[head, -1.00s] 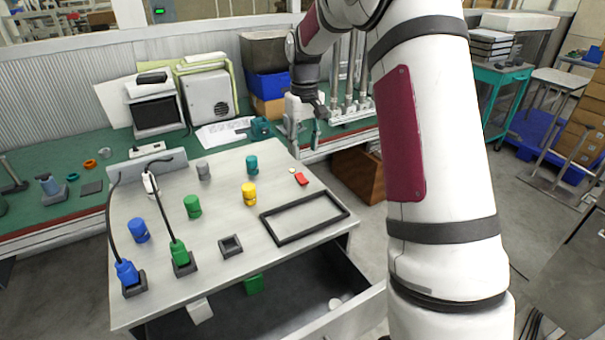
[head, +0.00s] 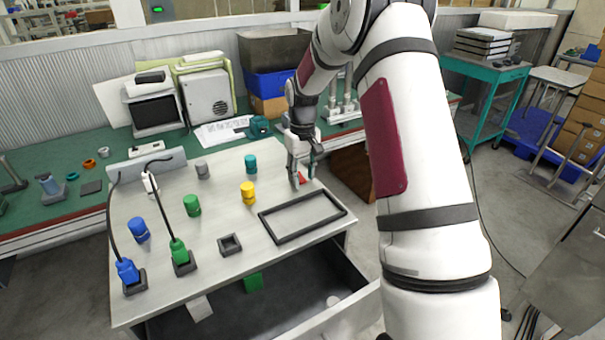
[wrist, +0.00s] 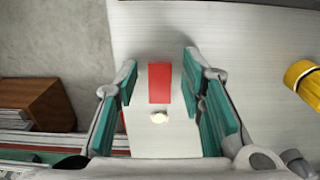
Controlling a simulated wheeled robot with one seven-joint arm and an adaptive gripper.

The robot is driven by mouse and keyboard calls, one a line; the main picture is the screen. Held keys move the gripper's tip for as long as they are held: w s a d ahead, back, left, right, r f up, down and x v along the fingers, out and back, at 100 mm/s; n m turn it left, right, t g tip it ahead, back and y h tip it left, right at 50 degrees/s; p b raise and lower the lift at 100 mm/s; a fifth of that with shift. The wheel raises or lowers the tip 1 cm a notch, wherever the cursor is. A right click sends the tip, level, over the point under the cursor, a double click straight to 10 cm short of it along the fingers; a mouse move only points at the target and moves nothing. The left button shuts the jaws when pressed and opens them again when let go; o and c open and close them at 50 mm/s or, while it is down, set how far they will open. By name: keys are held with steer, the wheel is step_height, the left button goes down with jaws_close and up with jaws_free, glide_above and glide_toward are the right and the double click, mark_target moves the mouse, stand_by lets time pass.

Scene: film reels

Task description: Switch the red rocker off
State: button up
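The red rocker (head: 301,178) is on the grey table top near its right back edge, partly hidden by my fingers in the head view. In the wrist view it is a plain red rectangle (wrist: 159,83), with a small pale round spot (wrist: 159,116) just below it. Which way the rocker is tipped cannot be told. My gripper (head: 303,180) points down over it. In the wrist view the two teal-padded fingers of my gripper (wrist: 160,105) are apart, one on each side of the rocker, with nothing held between them. Contact with it cannot be told.
A yellow cylinder (head: 247,193) stands left of the rocker, with a teal one (head: 250,163) behind. A black rectangular frame (head: 302,213) lies in front. Green (head: 191,206) and blue (head: 138,230) cylinders stand further left. An open drawer (head: 340,310) juts out at the front.

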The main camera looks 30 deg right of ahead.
jaws_close()
steer(key=w+g+b, duration=0.1)
steer(key=b, duration=0.1)
steer(key=shift+f+b, duration=0.1)
steer(key=shift+b, duration=0.2)
steer(key=g+b, duration=0.2)
steer(key=shift+w+b, duration=0.15)
steer(key=shift+b, duration=0.15)
steer(key=shift+r+g+b, duration=0.25)
steer(key=shift+g+b, duration=0.3)
steer(key=shift+g, duration=0.05)
steer(key=shift+r, duration=0.1)
steer(key=shift+o, duration=1.7)
jaws_free()
